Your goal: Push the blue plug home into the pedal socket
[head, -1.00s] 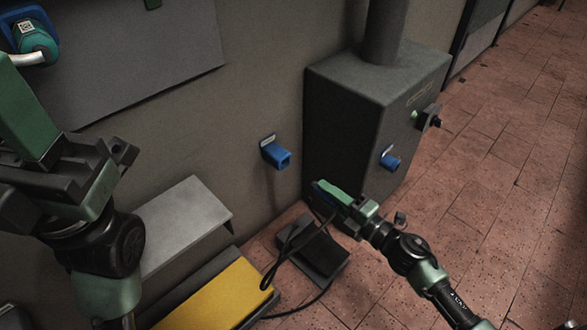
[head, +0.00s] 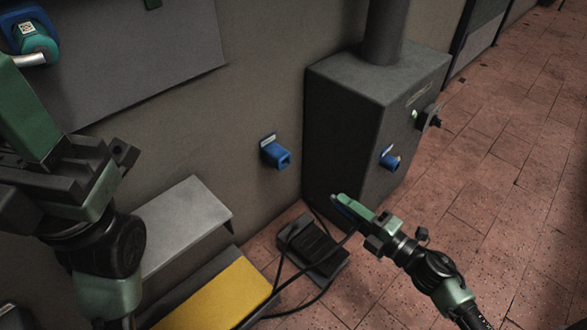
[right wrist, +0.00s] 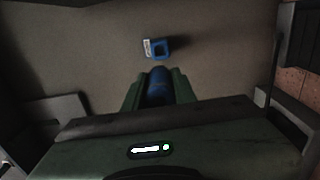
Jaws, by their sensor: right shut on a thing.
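My right gripper (head: 343,204) is shut on the blue plug (right wrist: 158,87), which lies between its green fingers in the right wrist view. In the head view the plug is mostly hidden by the fingers, with a dark cable trailing from it. A blue socket (head: 275,153) with a white label is on the wall, left of and above the gripper in the head view. It also shows ahead of the plug in the right wrist view (right wrist: 161,48), with a gap between them. A second blue socket (head: 389,160) is on the grey cabinet. The labels are unreadable. My left gripper (head: 118,170) is at the left, its jaws unclear.
The grey cabinet (head: 340,130) stands right of the wall socket. A black foot pedal (head: 313,248) lies on the tiled floor below, with cables around it. A grey step (head: 185,225) and a yellow-topped block (head: 215,300) stand left of it. Floor at right is clear.

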